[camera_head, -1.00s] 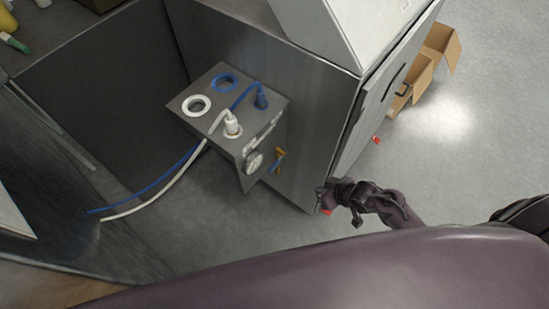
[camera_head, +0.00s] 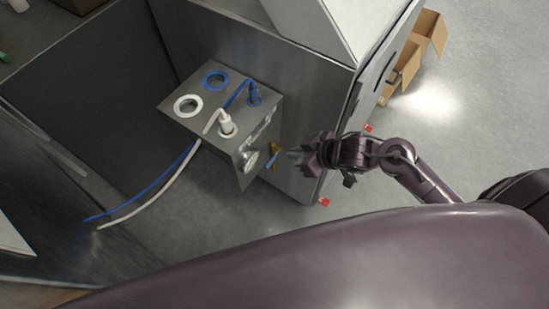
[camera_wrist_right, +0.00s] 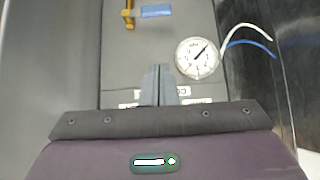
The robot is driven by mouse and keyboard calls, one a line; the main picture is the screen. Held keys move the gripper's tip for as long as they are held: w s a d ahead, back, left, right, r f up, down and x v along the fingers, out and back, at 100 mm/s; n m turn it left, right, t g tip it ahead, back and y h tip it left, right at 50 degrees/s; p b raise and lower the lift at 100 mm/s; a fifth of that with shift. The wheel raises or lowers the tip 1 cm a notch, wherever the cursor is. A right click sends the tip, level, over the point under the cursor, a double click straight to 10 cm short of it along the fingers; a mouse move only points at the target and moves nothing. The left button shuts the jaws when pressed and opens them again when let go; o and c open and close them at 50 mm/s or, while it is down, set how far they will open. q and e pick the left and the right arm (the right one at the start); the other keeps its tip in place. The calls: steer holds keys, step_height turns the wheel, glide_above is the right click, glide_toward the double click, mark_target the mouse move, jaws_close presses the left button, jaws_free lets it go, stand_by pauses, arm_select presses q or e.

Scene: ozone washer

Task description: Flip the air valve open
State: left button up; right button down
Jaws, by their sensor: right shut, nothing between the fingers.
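The air valve (camera_head: 274,156) is a small brass fitting with a blue handle on the front of a grey box (camera_head: 184,122). In the right wrist view the brass valve body (camera_wrist_right: 128,14) is at the top, with its blue handle (camera_wrist_right: 156,11) pointing right. My right gripper (camera_head: 294,154) is shut and empty, just right of the valve in the head view. In the right wrist view its fingertips (camera_wrist_right: 158,70) are together, below the handle in the picture and apart from it. My left gripper is not in view.
A round gauge (camera_wrist_right: 197,58) is right of the fingertips. White and blue hoses (camera_head: 150,195) run from the box top to the left. A steel cabinet (camera_head: 300,110) stands behind the box. Cardboard boxes (camera_head: 425,45) lie on the floor, and open floor is at right.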

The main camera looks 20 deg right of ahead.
glide_above(274, 160)
steer(key=s, duration=0.2)
step_height(274, 160, down, 7)
steer(key=shift+w+a+f, duration=0.1)
steer(key=shift+f, duration=0.5)
steer(key=shift+w+a+f, duration=0.1)
steer(key=shift+f, duration=1.25)
steer(key=shift+s+d+f+b, duration=0.1)
steer(key=shift+b, duration=0.2)
